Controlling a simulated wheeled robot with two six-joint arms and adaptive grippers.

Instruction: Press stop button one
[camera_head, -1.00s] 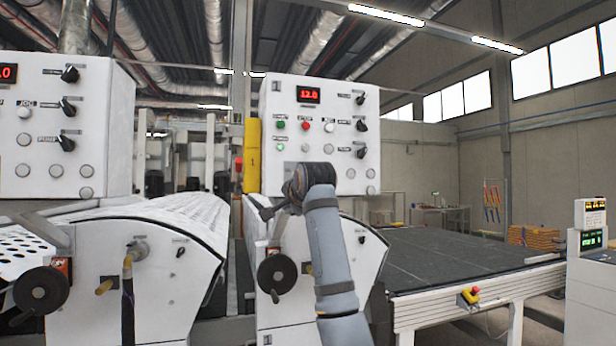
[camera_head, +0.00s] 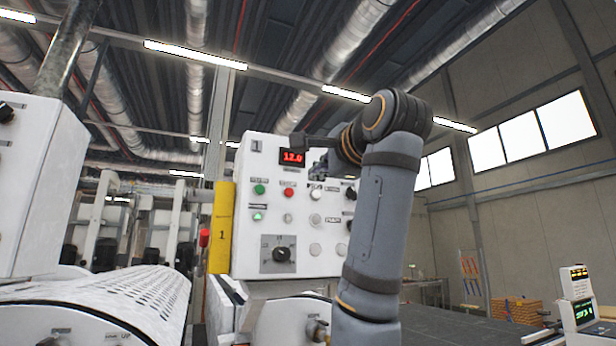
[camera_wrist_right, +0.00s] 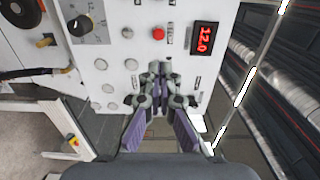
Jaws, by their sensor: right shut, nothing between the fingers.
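The control panel of unit 1 (camera_head: 240,225) is a white box with a red 12.0 display (camera_head: 292,157). The red stop button (camera_head: 288,192) sits below the display, between a green button (camera_head: 259,189) and a white one (camera_head: 315,195). It also shows in the right wrist view (camera_wrist_right: 158,33), beyond my fingertips. My right gripper (camera_head: 318,169) is in front of the panel, to the right of the display. In the right wrist view my right gripper (camera_wrist_right: 160,72) is shut and empty, apart from the red button in the picture. My left gripper is not in view.
A yellow post (camera_head: 222,225) stands at the panel's left edge, with a red knob (camera_head: 204,238) beside it. A rotary selector (camera_head: 281,254) sits low on the panel. Another white cabinet (camera_head: 35,190) stands at left. A dark conveyor bed (camera_head: 450,328) lies at right.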

